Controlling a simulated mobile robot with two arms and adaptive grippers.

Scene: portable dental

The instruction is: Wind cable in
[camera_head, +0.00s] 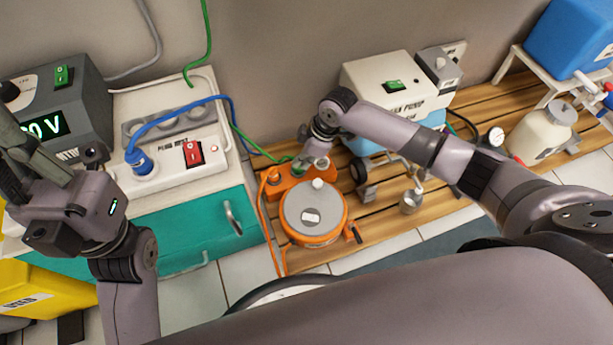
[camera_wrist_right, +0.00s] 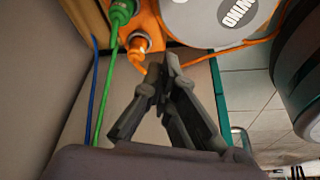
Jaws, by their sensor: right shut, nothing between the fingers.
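An orange cable reel (camera_head: 290,227) with a grey round face (camera_head: 316,207), a white knob and a side crank (camera_head: 353,232) stands on the wooden slats. Its orange cable (camera_head: 261,215) runs down its left side. My right gripper (camera_head: 305,163) is over the reel's back end. In the right wrist view my gripper (camera_wrist_right: 165,65) is shut and empty, its tips close to an orange plug (camera_wrist_right: 140,45); contact is unclear. A green plug (camera_wrist_right: 120,12) sits beside it. My left gripper (camera_head: 15,150) is at the far left; its fingertips are unclear.
A white power unit (camera_head: 205,140) with a blue plug (camera_head: 140,163) stands on the teal drawer cabinet (camera_head: 190,215) at left. A pump (camera_head: 385,80) stands behind the reel. Green and blue cables hang near my right gripper.

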